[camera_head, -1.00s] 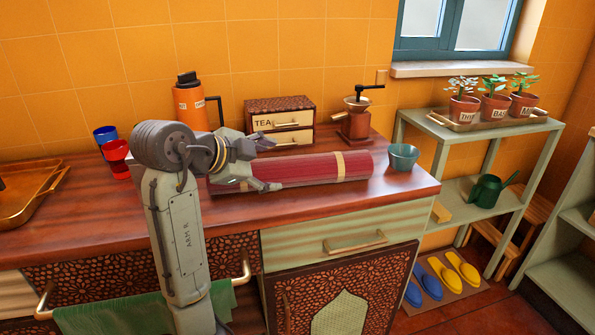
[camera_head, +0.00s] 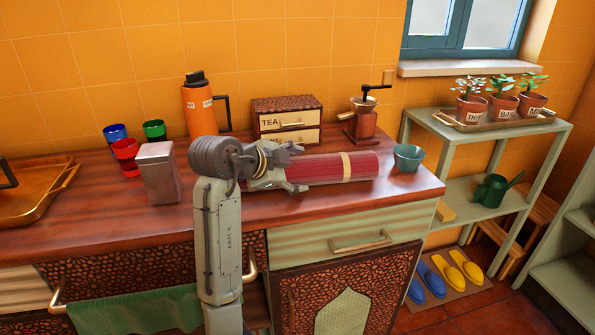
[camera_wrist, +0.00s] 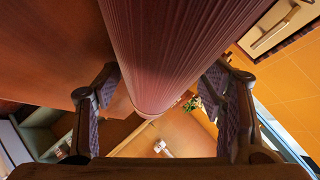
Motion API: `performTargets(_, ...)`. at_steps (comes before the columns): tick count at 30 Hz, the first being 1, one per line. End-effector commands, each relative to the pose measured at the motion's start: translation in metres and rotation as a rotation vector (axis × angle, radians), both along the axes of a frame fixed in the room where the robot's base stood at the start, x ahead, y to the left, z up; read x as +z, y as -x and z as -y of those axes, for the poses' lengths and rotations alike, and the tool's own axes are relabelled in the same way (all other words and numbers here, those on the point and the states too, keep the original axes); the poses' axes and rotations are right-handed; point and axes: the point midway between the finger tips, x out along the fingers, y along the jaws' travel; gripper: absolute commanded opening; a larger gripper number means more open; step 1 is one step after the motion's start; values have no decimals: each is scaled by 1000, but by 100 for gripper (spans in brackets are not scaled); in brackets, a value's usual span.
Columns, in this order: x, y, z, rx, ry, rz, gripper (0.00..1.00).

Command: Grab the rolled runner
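The rolled runner (camera_head: 330,168) is a dark red ribbed roll with a tan band near its right end. It lies lengthwise on the wooden counter. My gripper (camera_head: 298,168) is at its left part, with one finger on the wall side and one on the front side. In the wrist view, the runner (camera_wrist: 165,50) passes between the two spread fingers of my gripper (camera_wrist: 160,85), with gaps visible on both sides. The gripper looks open, and no firm contact shows. My arm and gripper hide the runner's left end in the head view.
A teal bowl (camera_head: 408,158) stands just past the runner's right end. A tea drawer box (camera_head: 287,121) and a coffee grinder (camera_head: 362,122) stand behind it. A metal canister (camera_head: 158,173), several cups and an orange flask (camera_head: 200,108) are left. The counter front (camera_head: 390,195) is clear.

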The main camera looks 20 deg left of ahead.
Motion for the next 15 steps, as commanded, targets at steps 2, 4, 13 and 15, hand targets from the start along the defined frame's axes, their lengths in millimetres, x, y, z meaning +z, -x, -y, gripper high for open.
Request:
performTargets(2, 0, 0, 0, 0, 0, 0, 56)
performTargets(4, 0, 0, 0, 0, 0, 0, 51)
performTargets(13, 0, 0, 0, -1, 0, -1, 31)
performTargets(15, 0, 0, 0, -1, 0, -1, 27)
